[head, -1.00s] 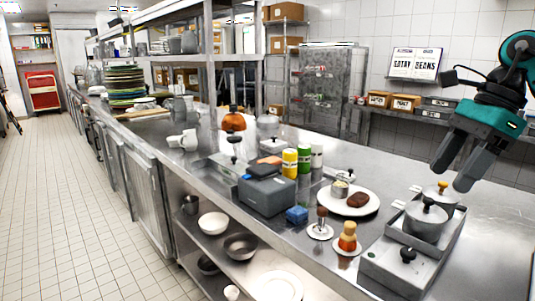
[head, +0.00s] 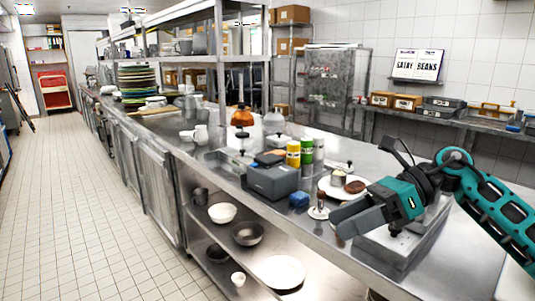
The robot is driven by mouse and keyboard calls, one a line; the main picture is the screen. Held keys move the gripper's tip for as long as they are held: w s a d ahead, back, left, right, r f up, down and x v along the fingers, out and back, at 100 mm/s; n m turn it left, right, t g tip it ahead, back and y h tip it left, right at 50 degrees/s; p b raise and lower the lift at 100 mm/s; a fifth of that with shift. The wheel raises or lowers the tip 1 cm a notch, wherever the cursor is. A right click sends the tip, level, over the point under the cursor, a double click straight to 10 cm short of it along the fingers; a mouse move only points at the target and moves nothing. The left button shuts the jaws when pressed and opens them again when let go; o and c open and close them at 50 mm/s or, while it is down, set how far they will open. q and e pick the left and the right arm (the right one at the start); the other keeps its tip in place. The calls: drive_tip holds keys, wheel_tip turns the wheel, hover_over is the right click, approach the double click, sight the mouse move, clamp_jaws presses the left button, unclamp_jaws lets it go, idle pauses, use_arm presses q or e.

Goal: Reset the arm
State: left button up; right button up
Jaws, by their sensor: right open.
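My right arm (head: 490,205) comes in from the right edge, teal and black. Its gripper (head: 342,218) is open, with dark grey fingers pointing left over the steel counter (head: 460,265). No object shows between the fingers. My left gripper is not in view.
Beyond the gripper are a white plate (head: 330,190) with a brown patty (head: 355,187), a small stamp-like tool (head: 320,205), a blue block (head: 298,200) and a grey box (head: 272,182). Bottles (head: 293,154) stand behind the box. The tiled aisle (head: 75,220) on the left is clear.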

drive_tip(key=s+a+f+m+t+y, duration=0.1)
drive_tip(key=a+f+m+t+y, duration=0.35)
drive_tip(key=a+m+y, duration=0.5)
drive_tip(key=s+d+f+m+t+h, duration=0.2)
drive_tip(key=d+f+m+t+h, duration=0.45)
drive_tip(key=m, duration=0.85)
drive_tip(key=s+d+f+m+t+h, duration=0.2)
drive_tip(key=d+f+m+t+h, duration=0.2)
drive_tip(key=f+m+t+h, duration=0.85)
drive_tip(key=s+d+f+m+g+h, duration=0.1)
drive_tip(key=s+d+f+m+g, duration=0.2)
drive_tip(key=s+f+m+g, duration=0.8)
drive_tip(key=shift+s+f+m, duration=0.3)
drive_tip(key=shift+s+f, duration=0.25)
drive_tip(key=shift+s, duration=0.55)
